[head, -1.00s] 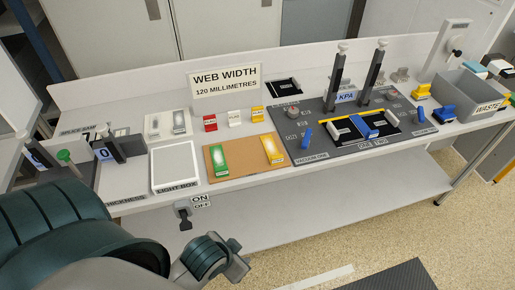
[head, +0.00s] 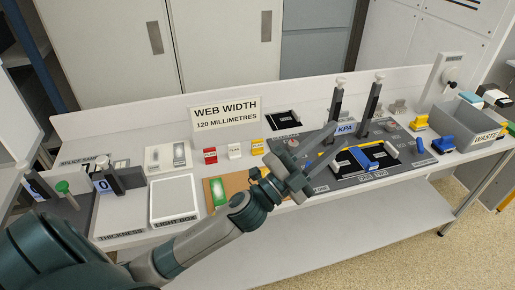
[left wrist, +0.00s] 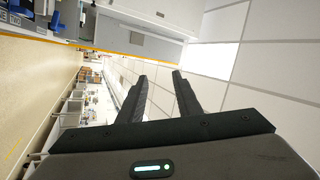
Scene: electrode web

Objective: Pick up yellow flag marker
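The yellow flag marker (head: 257,146) stands on the bench at the right end of a short row, beside a white marker (head: 234,151) and a red marker (head: 210,155). My left gripper (head: 318,150) is in front of and to the right of the yellow marker in the head view, apart from it. In the left wrist view its two fingers (left wrist: 160,82) are spread with nothing between them. That view points away from the bench top and does not show the marker. My right gripper is in neither view.
A cork board (head: 238,181) with a green-framed card (head: 218,192) is partly hidden behind my left arm. A light box (head: 175,201) lies left of it. Two dark posts (head: 370,105) rise from the grey panel (head: 400,165). A grey waste bin (head: 470,128) stands far right.

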